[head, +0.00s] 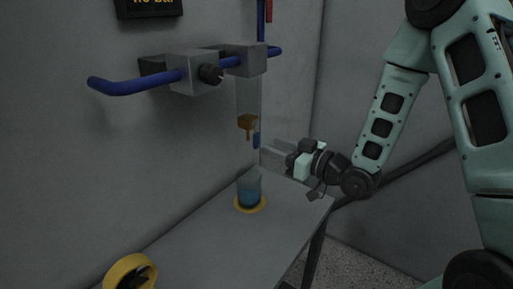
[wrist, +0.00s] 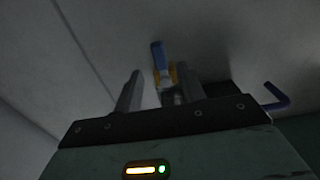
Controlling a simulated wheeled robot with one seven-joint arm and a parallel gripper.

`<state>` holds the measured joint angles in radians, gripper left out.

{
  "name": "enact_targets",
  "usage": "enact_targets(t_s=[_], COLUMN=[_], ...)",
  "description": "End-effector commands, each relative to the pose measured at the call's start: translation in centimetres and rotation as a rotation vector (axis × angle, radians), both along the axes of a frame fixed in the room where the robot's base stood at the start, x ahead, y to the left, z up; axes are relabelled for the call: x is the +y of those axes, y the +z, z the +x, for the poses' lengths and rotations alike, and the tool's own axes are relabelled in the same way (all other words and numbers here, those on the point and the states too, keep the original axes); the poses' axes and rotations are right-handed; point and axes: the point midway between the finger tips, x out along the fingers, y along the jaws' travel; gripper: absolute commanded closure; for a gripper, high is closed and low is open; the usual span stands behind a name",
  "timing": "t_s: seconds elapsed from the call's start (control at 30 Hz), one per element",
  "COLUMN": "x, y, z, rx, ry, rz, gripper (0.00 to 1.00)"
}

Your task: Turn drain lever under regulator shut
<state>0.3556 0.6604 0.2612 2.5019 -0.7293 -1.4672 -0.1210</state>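The drain lever is a small blue handle (head: 256,140) beside the brass drain fitting (head: 247,123), under the clear bowl (head: 247,97) of the regulator. In the head view the handle hangs about upright. My gripper (head: 264,158) is just right of and below it, with its fingers pointing left. In the wrist view the blue handle (wrist: 158,55) shows between and beyond the two grey fingers of my gripper (wrist: 159,72), with the yellow brass part (wrist: 173,72) behind it. The fingers are apart and seem to hold nothing. Contact with the handle cannot be told.
A cup of blue liquid (head: 249,189) stands on a yellow ring (head: 236,207) on the grey bench (head: 190,245), below the drain. The grey regulator block (head: 192,73) with a black knob sits on a blue pipe (head: 122,86) along the wall. A yellow ring-shaped part (head: 116,269) is at front left.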

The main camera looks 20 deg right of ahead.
Motion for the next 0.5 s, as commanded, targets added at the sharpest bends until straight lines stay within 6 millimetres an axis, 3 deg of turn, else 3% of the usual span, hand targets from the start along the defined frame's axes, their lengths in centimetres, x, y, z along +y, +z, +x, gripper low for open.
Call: enact_targets(t_s=[0.23,0.5], x=[2.6,3.8], y=[0.4,0.3], z=[3.8,5.5], rx=[0.0,0.001], ry=[0.002,0.001], rz=[0.001,0.001], gripper=[0.6,0.6])
